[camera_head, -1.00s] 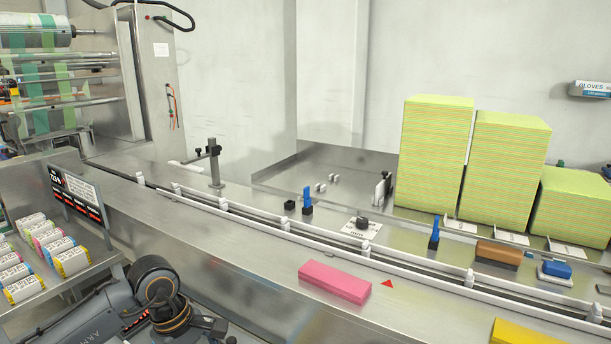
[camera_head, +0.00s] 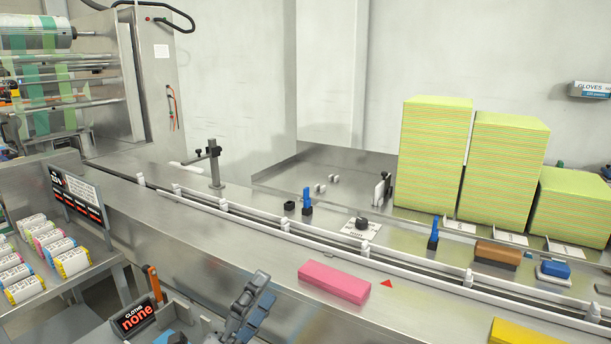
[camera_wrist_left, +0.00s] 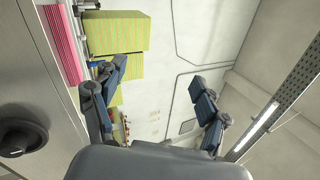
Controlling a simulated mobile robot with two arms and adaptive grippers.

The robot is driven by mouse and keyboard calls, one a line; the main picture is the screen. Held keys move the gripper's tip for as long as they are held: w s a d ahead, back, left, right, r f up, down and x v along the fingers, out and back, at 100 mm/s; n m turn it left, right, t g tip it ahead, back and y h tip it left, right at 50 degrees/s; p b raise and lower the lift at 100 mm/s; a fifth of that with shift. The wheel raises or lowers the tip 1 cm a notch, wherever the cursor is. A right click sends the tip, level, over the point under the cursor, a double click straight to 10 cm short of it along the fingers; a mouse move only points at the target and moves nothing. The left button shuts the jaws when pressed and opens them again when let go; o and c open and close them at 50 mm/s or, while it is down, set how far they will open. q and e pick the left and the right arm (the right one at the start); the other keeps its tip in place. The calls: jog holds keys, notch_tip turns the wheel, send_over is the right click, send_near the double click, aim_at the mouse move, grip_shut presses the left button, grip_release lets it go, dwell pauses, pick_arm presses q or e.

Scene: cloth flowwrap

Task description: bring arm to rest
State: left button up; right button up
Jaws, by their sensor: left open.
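My left gripper (camera_head: 246,308) shows at the bottom edge of the head view, in front of the steel bench, with its blue-grey fingers partly cut off by the frame. In the left wrist view the left gripper (camera_wrist_left: 158,95) has its two fingers wide apart with nothing between them. My right gripper is in neither view. A pink block of cloths (camera_head: 335,281) lies on the bench (camera_head: 215,262) to the right of the left gripper and apart from it.
A guide-railed conveyor (camera_head: 330,246) runs along the bench. Tall green-yellow cloth stacks (camera_head: 434,150) stand at the back right. Wrapped packs (camera_head: 70,260) lie on a shelf at left.

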pick_arm(q)
jog(key=s+a+f+n+g+y, duration=0.2)
jog(key=a+f+n+g+y, duration=0.1)
jog(key=a+f+n+y, duration=0.5)
jog(key=s+a+f+n+g+y, duration=0.3)
jog(key=a+f+n+y, duration=0.2)
jog(key=f+n, duration=0.6)
jog(key=s+f+n+g+h, duration=0.1)
jog(key=s+f+n+g, duration=0.2)
jog(key=s+f+g, duration=0.5)
jog(key=s+f+n+g, duration=0.25)
jog(key=s+f, duration=0.35)
jog(key=s, duration=0.6)
notch_tip(320, 180, down, 26)
jog(key=s, duration=0.2)
jog(key=s+a+f+g, duration=0.2)
jog(key=s+a+f, duration=0.1)
jog(key=s+f, duration=1.2)
jog(key=shift+s+a+f, duration=0.15)
jog(key=shift+s+a, duration=0.05)
jog(key=shift+s, duration=0.35)
